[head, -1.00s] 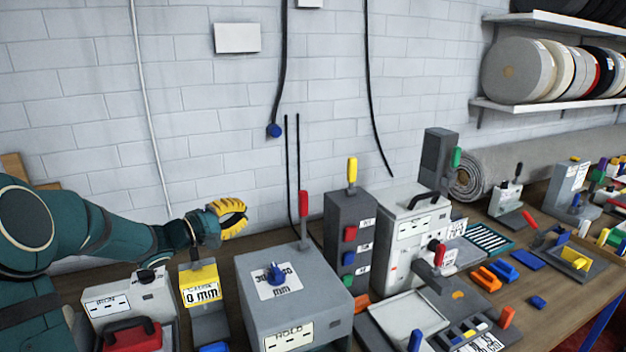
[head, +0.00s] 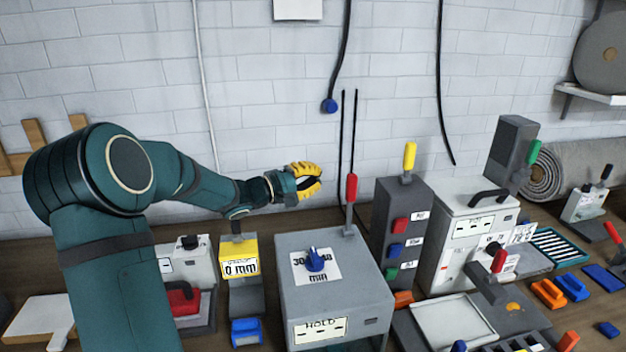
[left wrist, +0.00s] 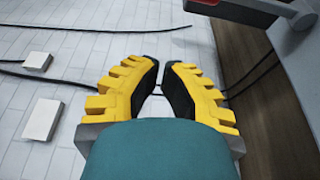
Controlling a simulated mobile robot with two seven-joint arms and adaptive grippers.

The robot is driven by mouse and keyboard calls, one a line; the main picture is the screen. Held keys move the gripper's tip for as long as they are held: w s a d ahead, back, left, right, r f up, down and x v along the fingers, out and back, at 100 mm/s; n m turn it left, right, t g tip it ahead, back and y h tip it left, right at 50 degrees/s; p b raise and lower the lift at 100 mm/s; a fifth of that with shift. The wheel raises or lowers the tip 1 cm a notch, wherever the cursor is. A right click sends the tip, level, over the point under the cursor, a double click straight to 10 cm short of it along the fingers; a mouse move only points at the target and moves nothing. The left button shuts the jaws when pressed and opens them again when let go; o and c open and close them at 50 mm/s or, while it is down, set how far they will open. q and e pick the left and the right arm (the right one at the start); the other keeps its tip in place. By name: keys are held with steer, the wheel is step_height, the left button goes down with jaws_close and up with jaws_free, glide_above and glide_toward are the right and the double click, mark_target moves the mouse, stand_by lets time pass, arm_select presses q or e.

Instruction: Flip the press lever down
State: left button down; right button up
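A grey box press (head: 335,270) with a "HOLD" label and blue knob stands at centre. Its red-handled lever (head: 351,188) stands upright at the back right of its top. The end of a red handle on a grey arm (left wrist: 215,6) shows at the upper right edge of the left wrist view. My left gripper (head: 320,182) is just left of the red handle in the head view, apart from it in the picture. In the left wrist view its yellow fingers (left wrist: 160,75) have a narrow gap between them and hold nothing. My right gripper is not in view.
A grey tower (head: 402,225) with a yellow lever (head: 410,155) stands close on the right. Beyond it is a pale machine (head: 470,240) and a green-handled lever (head: 534,151). A yellow "0 mm" gauge (head: 238,262) stands left. Black cords hang on the wall behind.

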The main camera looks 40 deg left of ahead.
mark_target(350, 206)
arm_select(q)
steer(key=w+d+b, duration=0.1)
steer(key=w+d, duration=0.3)
steer(key=d, duration=0.1)
steer(key=shift+d, duration=0.3)
stand_by(0.4)
steer(key=shift+s+d, duration=0.1)
steer(key=shift+d, duration=0.05)
